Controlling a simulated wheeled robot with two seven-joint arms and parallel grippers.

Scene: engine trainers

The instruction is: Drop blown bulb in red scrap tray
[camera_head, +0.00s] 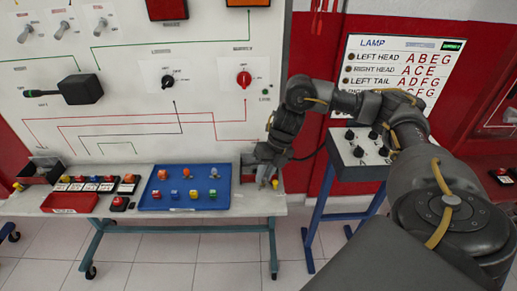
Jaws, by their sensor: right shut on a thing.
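The red scrap tray (70,203) is a shallow red tray at the left front of the bench. It looks empty. My right gripper (266,180) points down over the right end of the bench, to the right of the blue tray and far from the red tray. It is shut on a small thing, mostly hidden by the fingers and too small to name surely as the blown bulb. A small orange-yellow spot shows beside the fingertips. My left gripper is not in view.
A blue tray (160,205) with several bulbs and coloured parts stands between my right gripper and the red tray. Coloured blocks and a dark bin (40,172) are behind the red tray. A white panel (130,125) rises behind the bench. A switch box (362,150) stands at right.

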